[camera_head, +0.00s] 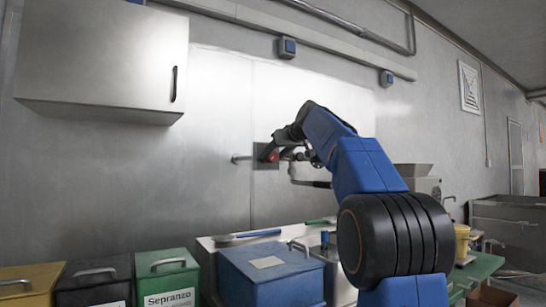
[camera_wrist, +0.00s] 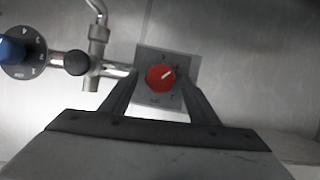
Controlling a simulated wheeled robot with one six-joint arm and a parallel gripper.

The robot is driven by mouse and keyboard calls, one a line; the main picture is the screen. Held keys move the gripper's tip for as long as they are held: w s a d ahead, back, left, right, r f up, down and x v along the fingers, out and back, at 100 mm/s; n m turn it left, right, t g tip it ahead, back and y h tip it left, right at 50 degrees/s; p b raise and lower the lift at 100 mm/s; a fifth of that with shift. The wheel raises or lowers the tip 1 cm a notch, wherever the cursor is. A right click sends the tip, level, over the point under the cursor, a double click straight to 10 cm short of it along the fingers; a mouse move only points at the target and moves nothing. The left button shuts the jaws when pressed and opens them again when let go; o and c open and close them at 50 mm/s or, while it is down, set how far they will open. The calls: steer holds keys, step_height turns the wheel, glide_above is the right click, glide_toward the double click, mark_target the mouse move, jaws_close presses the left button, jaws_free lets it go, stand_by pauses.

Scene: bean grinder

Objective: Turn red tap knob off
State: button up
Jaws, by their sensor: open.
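The red tap knob (camera_wrist: 160,78) sits on a grey square plate (camera_wrist: 152,101) with dial marks, fixed to the metal wall. Its white pointer line tilts up to the right in the wrist view. It also shows as a small red spot in the head view (camera_head: 272,156). My gripper (camera_wrist: 160,82) is open, with one finger to each side of the knob in the wrist view. I cannot tell whether the fingers touch it. In the head view my gripper (camera_head: 284,143) is at the wall plate and partly covers it.
A blue knob (camera_wrist: 12,50) on a round dial and a metal tap pipe (camera_wrist: 98,32) with a black ball end (camera_wrist: 77,62) lie left of the red knob. Below stand a blue box (camera_head: 270,275) and a green Sepranzo box (camera_head: 168,278). A wall cabinet (camera_head: 105,55) hangs upper left.

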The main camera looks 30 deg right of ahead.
steer(key=shift+x, duration=0.8)
steer(key=c, duration=1)
steer(key=shift+c, duration=0.2)
